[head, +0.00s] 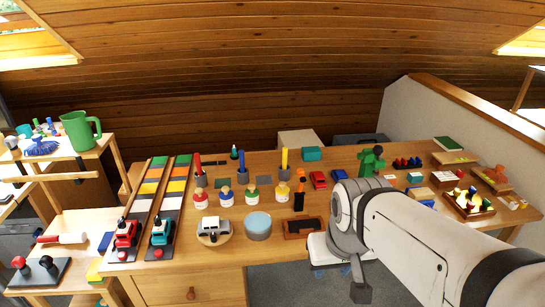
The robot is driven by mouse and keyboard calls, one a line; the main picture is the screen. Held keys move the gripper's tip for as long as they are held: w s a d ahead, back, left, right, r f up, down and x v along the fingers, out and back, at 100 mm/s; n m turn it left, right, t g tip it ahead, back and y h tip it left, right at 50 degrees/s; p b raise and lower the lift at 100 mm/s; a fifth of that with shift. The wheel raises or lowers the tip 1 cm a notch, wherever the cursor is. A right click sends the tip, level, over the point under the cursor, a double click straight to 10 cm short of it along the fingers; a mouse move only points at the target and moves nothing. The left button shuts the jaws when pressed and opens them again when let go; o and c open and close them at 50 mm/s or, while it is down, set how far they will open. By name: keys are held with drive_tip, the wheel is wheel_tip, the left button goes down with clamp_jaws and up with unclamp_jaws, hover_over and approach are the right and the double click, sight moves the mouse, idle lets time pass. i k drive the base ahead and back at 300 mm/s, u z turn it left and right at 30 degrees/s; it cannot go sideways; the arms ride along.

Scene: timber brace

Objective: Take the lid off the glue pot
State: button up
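A round grey pot with a flat light-blue top (258,224) stands near the front edge of the desk, left of my arm. It looks most like the glue pot, but I cannot be sure. The light-blue top appears to be its lid, sitting level on it. A small dark bottle with a teal pointed top (235,152) stands at the back of the desk. My gripper (360,291) hangs low in front of the desk, right of the round pot and apart from it. Its fingers are small and partly hidden, so their opening is unclear. I see nothing held.
Left of the round pot is a toy vehicle on a round wooden base (213,232); right of it is a dark wooden-framed tray (303,227). Several peg figures (226,196) stand behind. My forearm covers the desk's front right.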

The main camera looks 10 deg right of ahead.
sight(282, 189)
drive_tip(key=i, duration=1)
drive_tip(key=u, duration=0.05)
